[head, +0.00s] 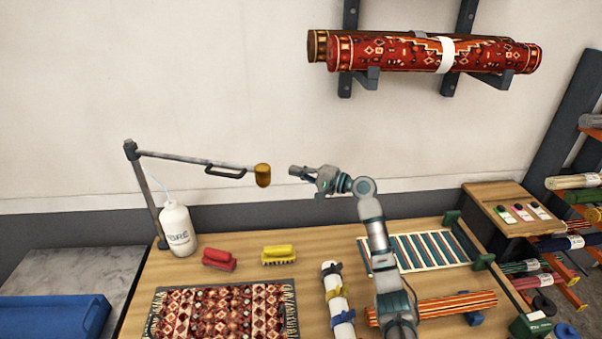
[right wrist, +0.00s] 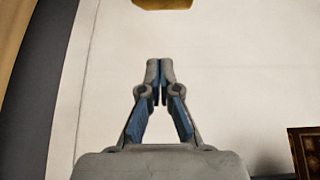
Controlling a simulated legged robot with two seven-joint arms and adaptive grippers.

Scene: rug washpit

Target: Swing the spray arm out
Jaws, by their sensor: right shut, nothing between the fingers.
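The spray arm (head: 185,158) is a grey bar on an upright post at the back left of the table. It reaches right over the table and ends in a yellow nozzle (head: 263,175). A dark loop handle (head: 226,173) hangs under the bar near the nozzle. My right gripper (head: 293,171) is shut and empty, just right of the nozzle and apart from it. In the right wrist view the shut fingertips (right wrist: 160,64) point toward the yellow nozzle (right wrist: 163,4) at the top edge. My left gripper is not in view.
On the wooden table (head: 215,258) are a white bottle (head: 178,229), red brush (head: 219,259), yellow brush (head: 279,255), patterned rug (head: 222,311), white roll (head: 338,300) and striped rug (head: 420,251). Rolled rugs (head: 430,52) hang on the wall. A rack (head: 575,200) stands right.

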